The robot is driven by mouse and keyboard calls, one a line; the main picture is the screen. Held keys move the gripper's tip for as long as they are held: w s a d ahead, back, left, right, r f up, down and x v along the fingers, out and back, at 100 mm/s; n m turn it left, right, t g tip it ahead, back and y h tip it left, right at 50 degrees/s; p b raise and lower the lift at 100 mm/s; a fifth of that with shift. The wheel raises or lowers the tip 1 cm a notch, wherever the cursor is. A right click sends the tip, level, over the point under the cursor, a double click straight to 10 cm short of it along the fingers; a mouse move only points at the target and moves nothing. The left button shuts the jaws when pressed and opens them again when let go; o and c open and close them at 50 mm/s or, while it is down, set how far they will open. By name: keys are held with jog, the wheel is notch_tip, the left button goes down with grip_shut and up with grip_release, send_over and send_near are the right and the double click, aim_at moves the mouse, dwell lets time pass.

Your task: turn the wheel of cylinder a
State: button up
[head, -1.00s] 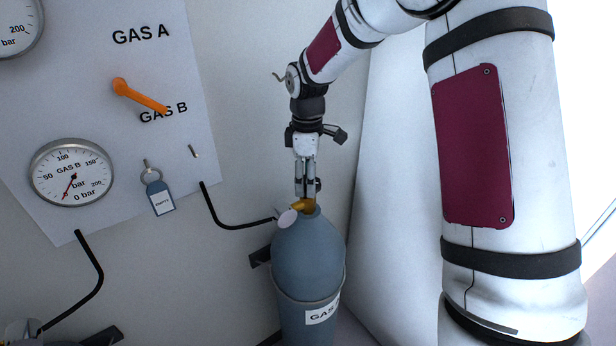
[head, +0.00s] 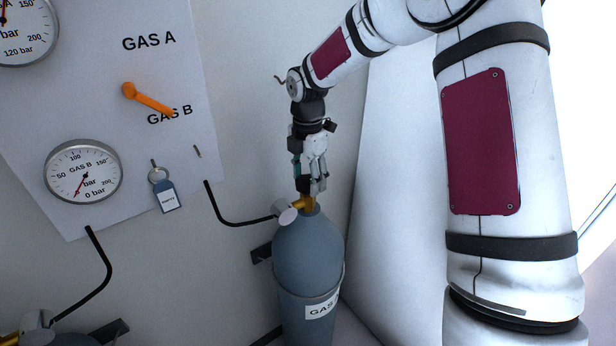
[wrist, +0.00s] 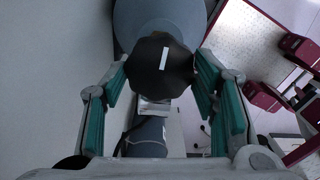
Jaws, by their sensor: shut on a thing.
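My gripper (head: 311,184) points down over the valve. It is shut on the wheel, with a teal-padded finger on each side. The wheel hides most of the valve in the wrist view.
The wall panel (head: 100,120) to the left carries gauges, an orange lever (head: 147,98) and a hanging tag (head: 163,194). A black pipe (head: 225,214) runs from it to the valve. Another valve (head: 33,325) shows at bottom left.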

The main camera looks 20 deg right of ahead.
aim_at(308, 181)
jog(key=shift+n, duration=0.6)
jog(key=o, duration=1.2)
jog(key=shift+c, duration=0.2)
notch_tip(308, 181, up, 12)
